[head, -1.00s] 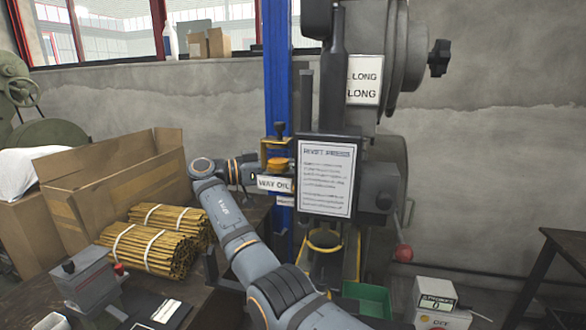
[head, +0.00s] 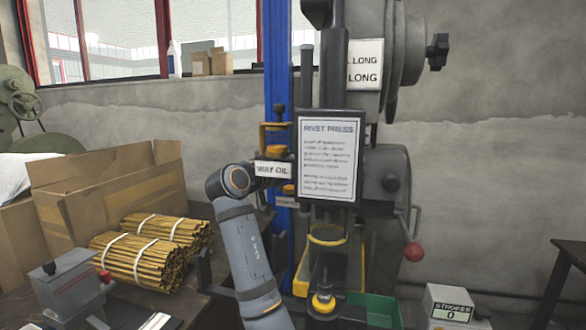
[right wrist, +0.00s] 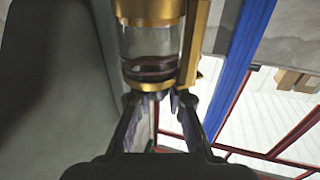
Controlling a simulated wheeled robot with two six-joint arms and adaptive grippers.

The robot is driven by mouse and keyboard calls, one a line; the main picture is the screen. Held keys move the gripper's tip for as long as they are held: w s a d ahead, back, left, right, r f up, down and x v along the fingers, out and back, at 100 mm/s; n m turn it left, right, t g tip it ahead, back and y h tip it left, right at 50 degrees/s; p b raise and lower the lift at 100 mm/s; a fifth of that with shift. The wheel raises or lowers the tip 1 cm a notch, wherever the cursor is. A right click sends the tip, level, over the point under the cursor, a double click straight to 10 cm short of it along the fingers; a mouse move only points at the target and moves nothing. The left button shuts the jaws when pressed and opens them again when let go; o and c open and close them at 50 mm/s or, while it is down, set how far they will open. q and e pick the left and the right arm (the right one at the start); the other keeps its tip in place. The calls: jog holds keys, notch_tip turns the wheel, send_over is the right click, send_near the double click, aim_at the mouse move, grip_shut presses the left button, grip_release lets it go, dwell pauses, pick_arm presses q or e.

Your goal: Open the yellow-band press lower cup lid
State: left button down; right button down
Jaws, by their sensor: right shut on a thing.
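The rivet press (head: 385,178) stands mid-frame in the head view, with a yellow band (head: 328,236) low on it. The upper oil cup (head: 278,151) in a brass bracket sits left of its notice. Below the WAY OIL label, the lower cup lid (head: 289,189) shows as a small yellow-orange cap. My right gripper (right wrist: 163,97) has both fingers closed in under a glass-and-brass cup (right wrist: 152,45) in the right wrist view. It seems shut on the lower cup lid, but the held part is mostly hidden. My left gripper is not in view.
A blue column (head: 278,80) rises behind the cups. An open cardboard box (head: 100,185) and bundles of yellow sticks (head: 150,255) lie left of my arm. A green tray (head: 375,310) and a STROKES counter (head: 450,305) are at lower right.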

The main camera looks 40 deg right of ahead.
jog(key=shift+w+n+t+y, duration=0.15)
jog(key=shift+n+t+y, duration=0.15)
jog(key=shift+n+t, duration=0.3)
jog(key=c, duration=1.3)
grip_release()
jog(key=v, duration=0.7)
jog(key=shift+a, duration=0.25)
